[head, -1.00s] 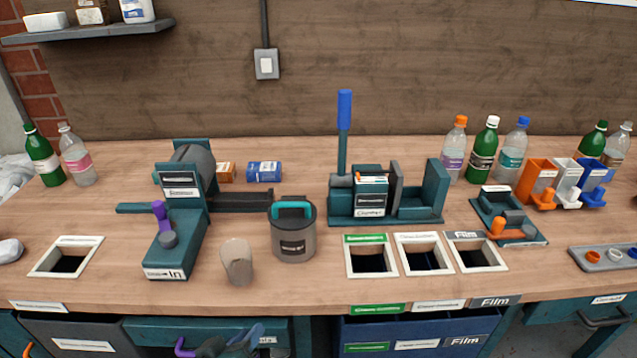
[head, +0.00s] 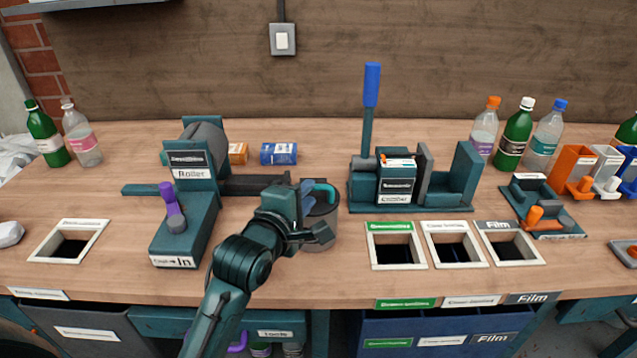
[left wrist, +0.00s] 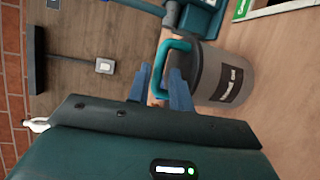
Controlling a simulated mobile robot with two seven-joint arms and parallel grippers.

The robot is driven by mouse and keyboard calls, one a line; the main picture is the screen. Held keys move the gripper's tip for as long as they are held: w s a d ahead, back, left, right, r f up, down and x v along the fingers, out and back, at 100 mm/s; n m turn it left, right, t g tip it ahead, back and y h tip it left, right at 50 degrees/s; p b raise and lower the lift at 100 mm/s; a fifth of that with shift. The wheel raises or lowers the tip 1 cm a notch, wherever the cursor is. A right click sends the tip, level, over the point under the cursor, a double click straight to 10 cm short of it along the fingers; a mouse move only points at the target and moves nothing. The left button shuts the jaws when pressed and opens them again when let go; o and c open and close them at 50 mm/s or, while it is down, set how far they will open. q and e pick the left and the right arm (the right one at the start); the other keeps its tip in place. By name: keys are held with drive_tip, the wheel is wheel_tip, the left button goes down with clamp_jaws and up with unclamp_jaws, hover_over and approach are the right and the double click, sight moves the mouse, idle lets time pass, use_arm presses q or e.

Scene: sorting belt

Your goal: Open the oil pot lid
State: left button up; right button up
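The oil pot (head: 330,214) is a grey cylinder with a dark label, standing on the bench in the head view, partly hidden by my left gripper (head: 311,208). Its dark lid (left wrist: 197,68) is seated on the pot in the left wrist view. A teal loop handle (left wrist: 178,45) stands out from the lid; it also shows in the head view (head: 325,187). My left gripper's two blue fingers (left wrist: 161,70) are apart, with part of the handle showing between them. I cannot tell whether they touch it. My right gripper is not in view.
The roller machine (head: 196,185) stands left of the pot, with a purple lever. A lever machine (head: 415,207) stands behind right. Framed bench openings (head: 393,225) lie to the right. Bottles stand at the back left and right. The front bench edge lies below.

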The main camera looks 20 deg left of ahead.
sight(318, 196)
use_arm(q)
drive_tip(key=x, duration=0.6)
drive_tip(key=shift+c, duration=0.2)
clamp_jaws()
